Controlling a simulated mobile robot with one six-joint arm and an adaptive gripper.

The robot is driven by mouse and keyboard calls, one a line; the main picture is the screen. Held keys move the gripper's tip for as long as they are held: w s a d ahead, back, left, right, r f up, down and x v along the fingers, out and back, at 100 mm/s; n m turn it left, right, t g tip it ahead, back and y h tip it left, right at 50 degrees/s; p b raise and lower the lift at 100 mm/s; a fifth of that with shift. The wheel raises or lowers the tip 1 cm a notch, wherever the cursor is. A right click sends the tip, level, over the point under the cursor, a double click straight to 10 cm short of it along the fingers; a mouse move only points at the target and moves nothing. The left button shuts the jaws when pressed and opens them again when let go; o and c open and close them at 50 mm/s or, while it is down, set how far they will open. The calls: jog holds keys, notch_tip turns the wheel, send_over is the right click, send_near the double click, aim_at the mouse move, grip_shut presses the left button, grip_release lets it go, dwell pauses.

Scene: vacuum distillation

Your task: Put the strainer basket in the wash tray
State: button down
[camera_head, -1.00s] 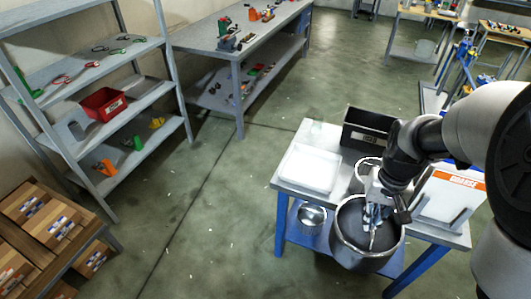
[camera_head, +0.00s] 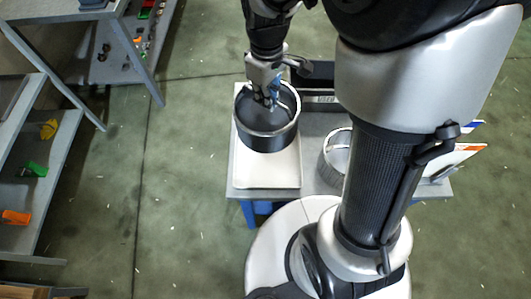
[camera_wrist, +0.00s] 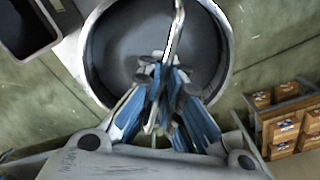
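The strainer basket (camera_head: 266,136) is a round, grey metal vessel with a dark inside and a thin upright handle. It looks upright and covers the far part of the white wash tray (camera_head: 265,175) in the head view. I cannot tell whether it touches the tray or hangs above it. My gripper (camera_head: 268,98) is over the basket's middle, its fingers closed around the handle. In the wrist view the basket (camera_wrist: 105,55) fills the upper middle, and my gripper (camera_wrist: 163,85) is closed at the handle rod (camera_wrist: 177,30).
A second metal vessel (camera_head: 331,165) stands right of the tray on the grey table (camera_head: 312,130). A black box (camera_head: 318,78) is behind it. An orange-edged sign (camera_head: 452,160) is at the right. Shelves (camera_head: 40,190) stand left across open floor.

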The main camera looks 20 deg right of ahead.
jog(key=r+n, duration=0.1)
jog(key=n, duration=0.3)
jog(key=shift+s+r, duration=0.3)
jog(key=shift+r, duration=0.1)
jog(key=shift+s+r+n+p, duration=0.35)
jog(key=shift+s+n, duration=0.3)
jog(key=shift+n, duration=0.55)
jog(key=shift+s+n+g, duration=0.1)
jog(key=shift+n+g, duration=0.2)
notch_tip(320, 180, down, 20)
jog(key=b, duration=0.6)
jog(key=shift+b, duration=0.35)
jog(key=c, duration=1.8)
grip_release()
jog(key=shift+f, duration=0.15)
jog(key=shift+o, duration=0.2)
